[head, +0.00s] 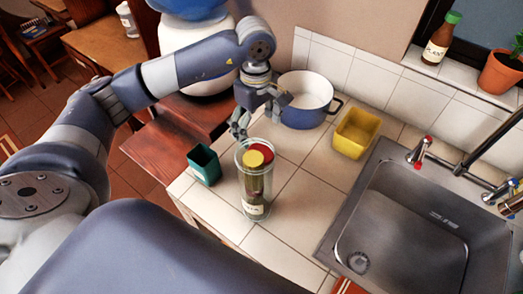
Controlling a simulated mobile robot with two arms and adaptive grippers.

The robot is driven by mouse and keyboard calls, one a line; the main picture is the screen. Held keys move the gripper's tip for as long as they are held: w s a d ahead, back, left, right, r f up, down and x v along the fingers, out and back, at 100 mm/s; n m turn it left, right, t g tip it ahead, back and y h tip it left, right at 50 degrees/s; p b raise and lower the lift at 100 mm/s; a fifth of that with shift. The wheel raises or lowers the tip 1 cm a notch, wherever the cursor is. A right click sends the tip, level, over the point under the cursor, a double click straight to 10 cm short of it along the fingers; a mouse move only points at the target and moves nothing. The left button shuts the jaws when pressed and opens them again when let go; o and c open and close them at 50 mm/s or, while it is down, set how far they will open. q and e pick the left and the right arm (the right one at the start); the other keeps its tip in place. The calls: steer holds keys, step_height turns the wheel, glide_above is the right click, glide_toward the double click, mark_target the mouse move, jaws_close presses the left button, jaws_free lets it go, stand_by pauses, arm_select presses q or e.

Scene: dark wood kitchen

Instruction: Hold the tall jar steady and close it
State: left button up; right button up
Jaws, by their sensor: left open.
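The tall jar (254,182) is a clear glass cylinder standing upright on the tiled counter, left of the sink. A yellow round top (253,159) and a red round top (266,152) show at its upper end, with darker contents and a pale label below. I cannot tell whether either top is the jar's own lid. My left gripper (240,132) is open, fingers pointing down, just behind and above the jar's rim. It holds nothing visible, and I cannot tell if a fingertip touches the rim. My right gripper is out of view.
A dark green square cup (204,165) stands left of the jar near the counter edge. A blue and white pot (304,101) is behind it, with a yellow container (354,133) to the right. The sink (405,225) fills the right. Tiles between jar and sink are clear.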

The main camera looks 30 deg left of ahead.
arm_select(q)
step_height(320, 180, down, 4)
steer(key=shift+f+p, duration=0.1)
steer(key=shift+p, duration=0.35)
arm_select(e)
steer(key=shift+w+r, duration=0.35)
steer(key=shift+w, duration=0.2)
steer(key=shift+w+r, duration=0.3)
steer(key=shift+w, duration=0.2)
arm_select(q)
steer(key=shift+f, duration=0.1)
steer(key=f+p, duration=0.1)
steer(key=f, duration=0.2)
steer(key=f+p, duration=0.1)
steer(key=shift+d+f+p, duration=0.15)
steer(key=shift+d+p, duration=0.15)
steer(key=shift+d, duration=0.05)
steer(key=shift+f, duration=0.4)
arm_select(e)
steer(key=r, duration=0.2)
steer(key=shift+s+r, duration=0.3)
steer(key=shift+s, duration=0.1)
arm_select(q)
steer(key=c, duration=0.8)
